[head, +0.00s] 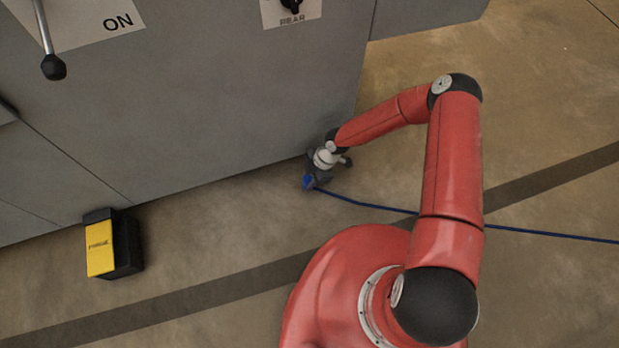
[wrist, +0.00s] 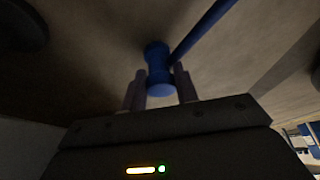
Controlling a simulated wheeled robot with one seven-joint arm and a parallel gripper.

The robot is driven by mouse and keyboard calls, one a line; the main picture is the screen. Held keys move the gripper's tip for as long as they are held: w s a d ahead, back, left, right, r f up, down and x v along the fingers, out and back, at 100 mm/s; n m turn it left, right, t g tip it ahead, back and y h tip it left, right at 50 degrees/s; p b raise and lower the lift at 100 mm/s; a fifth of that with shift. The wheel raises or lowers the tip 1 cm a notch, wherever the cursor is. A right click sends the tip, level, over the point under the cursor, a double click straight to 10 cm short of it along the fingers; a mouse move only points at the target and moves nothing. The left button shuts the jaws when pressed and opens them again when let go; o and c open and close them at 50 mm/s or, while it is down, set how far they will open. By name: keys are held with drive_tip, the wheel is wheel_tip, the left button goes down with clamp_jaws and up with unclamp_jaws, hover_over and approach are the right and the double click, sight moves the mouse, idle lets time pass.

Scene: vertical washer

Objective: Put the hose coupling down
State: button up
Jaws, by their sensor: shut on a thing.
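The blue hose coupling (wrist: 158,62) is between the two fingers of my gripper (wrist: 159,88) in the wrist view. My gripper is shut on it. A blue hose (wrist: 207,28) runs off from the coupling toward the upper right of that view. In the head view the coupling (head: 309,182) shows small and blue at my gripper (head: 313,176), low beside the foot of the grey machine. The hose (head: 365,204) trails right across the floor and passes behind my red arm. I cannot tell whether the coupling touches the floor.
The grey machine (head: 200,100) fills the upper left, with a black-knobbed lever (head: 54,66) beside an ON label and a REAR switch (head: 291,6). A yellow and black pedal box (head: 101,248) stands on the floor at left. A dark stripe crosses the floor (head: 230,287). Floor at right is mostly clear.

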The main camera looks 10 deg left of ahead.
drive_tip(key=shift+f, duration=0.2)
drive_tip(key=o, duration=1)
drive_tip(key=shift+r, duration=0.1)
